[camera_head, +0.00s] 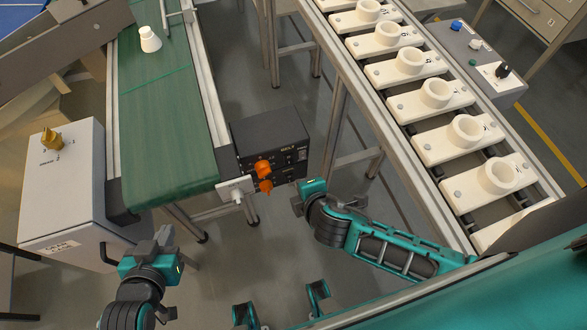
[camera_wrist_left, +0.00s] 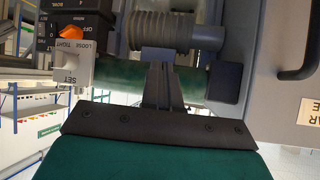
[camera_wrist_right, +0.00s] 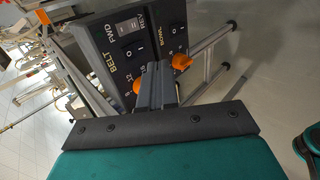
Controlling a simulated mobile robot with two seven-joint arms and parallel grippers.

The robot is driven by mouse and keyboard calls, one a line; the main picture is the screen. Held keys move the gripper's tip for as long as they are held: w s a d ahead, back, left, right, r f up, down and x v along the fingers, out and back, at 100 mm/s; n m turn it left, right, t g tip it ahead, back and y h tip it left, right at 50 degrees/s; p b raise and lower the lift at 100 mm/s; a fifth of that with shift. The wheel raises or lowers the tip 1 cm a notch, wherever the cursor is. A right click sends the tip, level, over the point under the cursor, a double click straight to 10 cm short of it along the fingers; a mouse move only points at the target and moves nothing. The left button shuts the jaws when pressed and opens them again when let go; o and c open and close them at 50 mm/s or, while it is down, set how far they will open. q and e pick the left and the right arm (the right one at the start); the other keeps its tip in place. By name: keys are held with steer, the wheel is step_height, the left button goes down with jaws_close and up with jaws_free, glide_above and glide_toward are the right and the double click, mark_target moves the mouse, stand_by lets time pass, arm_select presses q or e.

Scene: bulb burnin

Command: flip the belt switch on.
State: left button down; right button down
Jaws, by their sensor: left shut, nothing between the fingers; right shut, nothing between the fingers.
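The dark belt control box (camera_head: 270,140) hangs at the near end of the green conveyor belt (camera_head: 165,130). In the right wrist view its panel (camera_wrist_right: 125,45) carries the BELT label, a black rocker switch (camera_wrist_right: 134,50) marked O and I, a second small switch by FWD and REV, and orange knobs (camera_wrist_right: 181,62). I cannot tell the rocker's position. My right gripper (camera_wrist_right: 158,85) is shut and empty in front of the panel, its fingers covering part of it; contact is unclear. My left gripper (camera_head: 163,238) is shut and empty, left of the box and below the belt end.
A white plate with a lever (camera_head: 237,190), marked TIGHT and LOOSE in the left wrist view, sits beside the box. A white cabinet (camera_head: 75,190) with a yellow knob stands at left. A rack of white ring holders (camera_head: 435,95) runs along the right. A white bulb-like piece (camera_head: 149,40) stands on the belt.

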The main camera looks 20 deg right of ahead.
mark_target(289, 159)
arm_select(q)
steer(key=shift+w+d+f+h+b, duration=0.3)
steer(key=shift+d+b, duration=0.15)
steer(key=shift+b, duration=0.2)
arm_select(e)
steer(key=w+f, duration=0.3)
steer(key=w, duration=0.4)
steer(key=shift+a+f, duration=0.15)
steer(key=shift+f, duration=0.05)
